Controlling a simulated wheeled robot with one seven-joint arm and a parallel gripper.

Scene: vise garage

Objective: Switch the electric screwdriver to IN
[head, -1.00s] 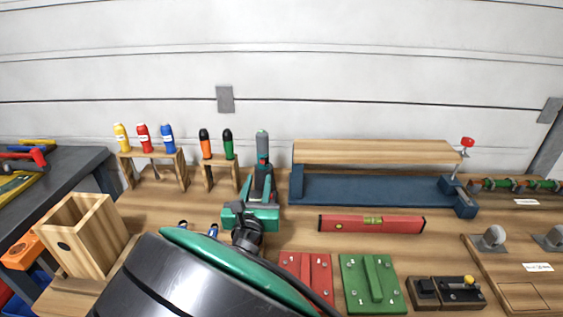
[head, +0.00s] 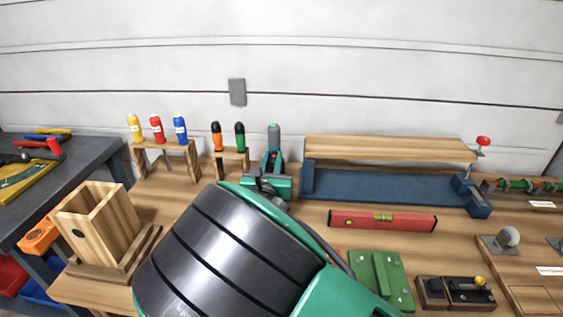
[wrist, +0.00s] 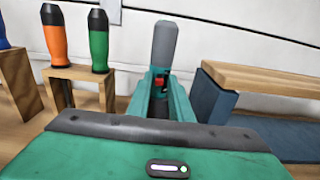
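The electric screwdriver (head: 273,134) stands upright at the back of the bench, near the wall. Its grey upper end shows in the wrist view (wrist: 165,45), with a small red part (wrist: 158,83) lower down. My teal gripper (head: 272,163) is in front of it, pointing at it. In the wrist view my two fingers (wrist: 160,92) are apart, and the lower part of the screwdriver shows in the gap between them. I cannot tell whether they touch it. The lower end of the screwdriver is hidden, and the setting of its switch cannot be read.
A wooden rack with orange and green screwdrivers (head: 228,137) stands close on the left. A blue vise-like bench piece (head: 380,187) with a wooden board is close on the right. A red level (head: 355,219) and green block (head: 358,268) lie nearer. An open wooden box (head: 85,235) is front left.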

